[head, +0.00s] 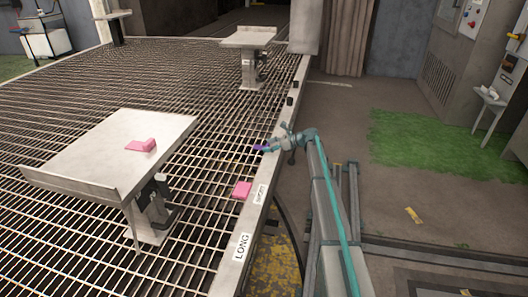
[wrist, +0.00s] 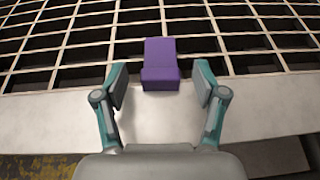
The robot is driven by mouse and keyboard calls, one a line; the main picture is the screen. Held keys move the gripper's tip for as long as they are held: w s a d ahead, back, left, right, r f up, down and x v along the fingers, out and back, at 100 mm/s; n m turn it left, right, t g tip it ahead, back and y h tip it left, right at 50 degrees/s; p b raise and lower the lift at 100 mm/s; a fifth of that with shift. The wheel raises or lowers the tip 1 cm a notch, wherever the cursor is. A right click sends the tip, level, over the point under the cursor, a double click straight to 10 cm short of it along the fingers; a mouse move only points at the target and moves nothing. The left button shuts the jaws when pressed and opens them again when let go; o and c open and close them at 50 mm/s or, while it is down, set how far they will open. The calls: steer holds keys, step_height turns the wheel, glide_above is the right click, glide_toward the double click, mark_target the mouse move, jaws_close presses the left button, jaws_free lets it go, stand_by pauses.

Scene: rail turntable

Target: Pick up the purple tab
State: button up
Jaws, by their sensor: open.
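The purple tab (wrist: 160,62) is an L-shaped block in the wrist view, at the near edge of the grating on the pale rim. My gripper (wrist: 160,84) is open, with one finger on each side of the tab's near end and a gap showing on both sides. In the head view the purple tab (head: 260,148) is a small patch just left of my gripper (head: 270,146), partly hidden by it. I cannot tell how high the fingers are above the rim.
Another pink L-shaped block (head: 141,146) sits on a tilted grey table (head: 90,150). A second small table (head: 248,38) stands farther back. The grating (head: 60,95) has open holes. Floor to the right is mostly clear.

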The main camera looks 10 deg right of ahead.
steer(key=shift+w+a+f, duration=0.25)
steer(key=shift+a, duration=0.3)
steer(key=c, duration=1.2)
steer(key=shift+r, duration=0.1)
